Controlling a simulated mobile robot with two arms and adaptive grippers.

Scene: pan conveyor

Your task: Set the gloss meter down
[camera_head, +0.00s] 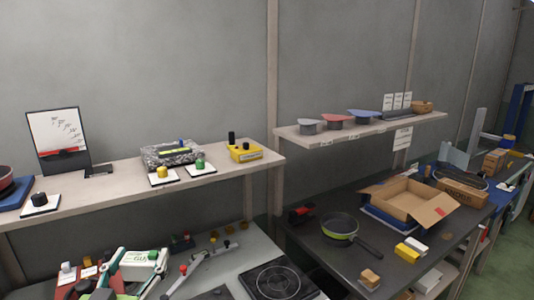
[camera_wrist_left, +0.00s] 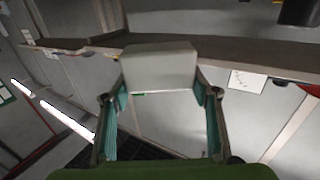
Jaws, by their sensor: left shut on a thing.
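The gloss meter (camera_head: 138,258) is a pale block with dark lettering on its side, low at the left of the head view. My left gripper (camera_head: 122,268) is shut on it. In the left wrist view, the gloss meter (camera_wrist_left: 160,68) is a plain pale box between the green-padded fingers of the left gripper (camera_wrist_left: 158,88). It is held near the bench; whether it touches anything below cannot be told. My right gripper is not in view.
A shelf (camera_head: 110,188) above holds a grey speckled block (camera_head: 172,152) and a yellow box (camera_head: 244,151). A hotplate (camera_head: 277,281) lies on the bench. Farther right are a green pan (camera_head: 340,227) and an open carton (camera_head: 405,200). Small knobbed parts crowd the bench's left side.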

